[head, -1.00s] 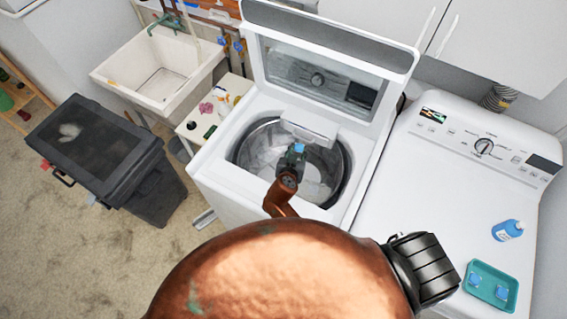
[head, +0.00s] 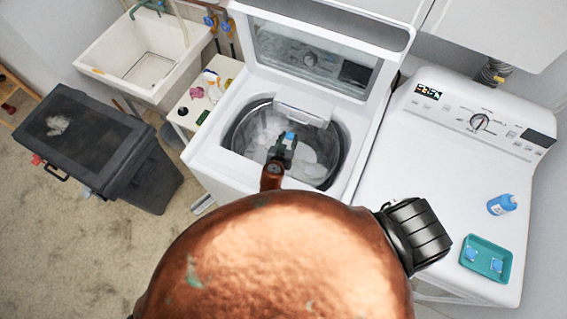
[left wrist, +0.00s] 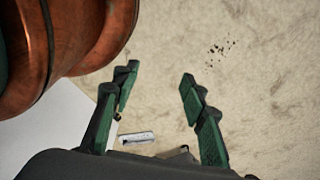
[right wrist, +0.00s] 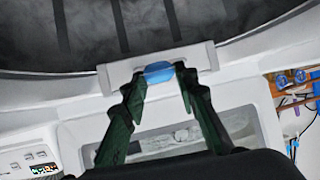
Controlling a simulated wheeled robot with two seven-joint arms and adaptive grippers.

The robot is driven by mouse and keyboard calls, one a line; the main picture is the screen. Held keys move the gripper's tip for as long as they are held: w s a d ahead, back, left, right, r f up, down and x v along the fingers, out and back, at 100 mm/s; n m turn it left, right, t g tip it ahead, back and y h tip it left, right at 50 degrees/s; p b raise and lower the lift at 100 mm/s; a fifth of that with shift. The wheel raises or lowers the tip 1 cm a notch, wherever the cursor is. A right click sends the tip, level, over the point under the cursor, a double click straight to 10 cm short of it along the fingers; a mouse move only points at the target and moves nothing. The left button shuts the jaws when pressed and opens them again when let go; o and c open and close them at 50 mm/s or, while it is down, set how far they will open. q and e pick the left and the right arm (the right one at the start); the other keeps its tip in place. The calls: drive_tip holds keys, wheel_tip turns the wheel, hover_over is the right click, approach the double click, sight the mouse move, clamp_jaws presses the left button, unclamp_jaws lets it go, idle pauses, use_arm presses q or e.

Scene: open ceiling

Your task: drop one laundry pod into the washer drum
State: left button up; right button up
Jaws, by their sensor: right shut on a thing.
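My right gripper (head: 287,142) is shut on a blue laundry pod (head: 291,134) over the open drum (head: 332,150) of the top-load washer. White items lie inside the drum. The washer lid (head: 318,68) stands raised. Two more pods (head: 471,254) (head: 496,265) lie in a teal tray (head: 505,277) on the dryer. My left gripper (left wrist: 160,78) is open and empty above the floor in the left wrist view. My copper arm hides the washer's front.
The white dryer (head: 405,160) stands right of the washer, with a blue bottle (head: 500,205) on top. A black bin (head: 90,140), a utility sink (head: 95,65) and a small shelf with items (head: 205,95) stand to the left. Beige floor shows at lower left.

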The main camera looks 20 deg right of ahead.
drive_tip(key=shift+f, duration=0.1)
drive_tip(key=o, duration=0.6)
drive_tip(key=shift+c, duration=0.2)
drive_tip(key=o, duration=0.4)
use_arm(q)
drive_tip(key=shift+w, duration=0.4)
